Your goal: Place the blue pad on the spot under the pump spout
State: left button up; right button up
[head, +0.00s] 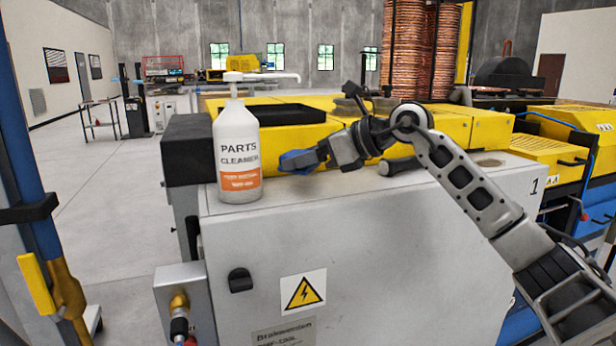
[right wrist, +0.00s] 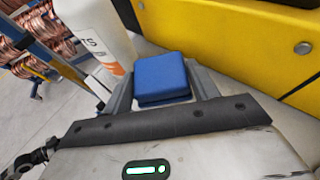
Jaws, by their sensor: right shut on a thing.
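The blue pad (head: 298,161) is held at the tips of my right gripper (head: 315,157), just right of the pump bottle. In the right wrist view the blue pad (right wrist: 161,78) sits between the two fingers (right wrist: 160,90), which are shut on it. The white pump bottle (head: 237,145), labelled "PARTS CLEANER", stands upright on the grey cabinet top. Its spout (head: 278,76) points right, above and near the pad. Part of the bottle (right wrist: 95,35) shows beside the pad in the right wrist view. I cannot tell whether the pad touches the cabinet top. My left gripper is not in view.
The grey cabinet (head: 350,240) has a free top strip in front of the pad. A yellow machine cover with a black tray (head: 285,113) stands behind. A black block (head: 187,150) is left of the bottle.

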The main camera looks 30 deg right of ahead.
aim_at(308, 190)
jog(key=shift+w+d+f, duration=0.1)
jog(key=shift+d+f, duration=0.05)
jog(key=shift+f, duration=0.85)
jog(key=shift+w+d+f, duration=0.1)
jog(key=shift+f, duration=0.85)
jog(key=shift+f+b, duration=0.15)
jog(key=shift+b, duration=0.2)
jog(key=o, duration=1)
jog(key=shift+c, duration=0.2)
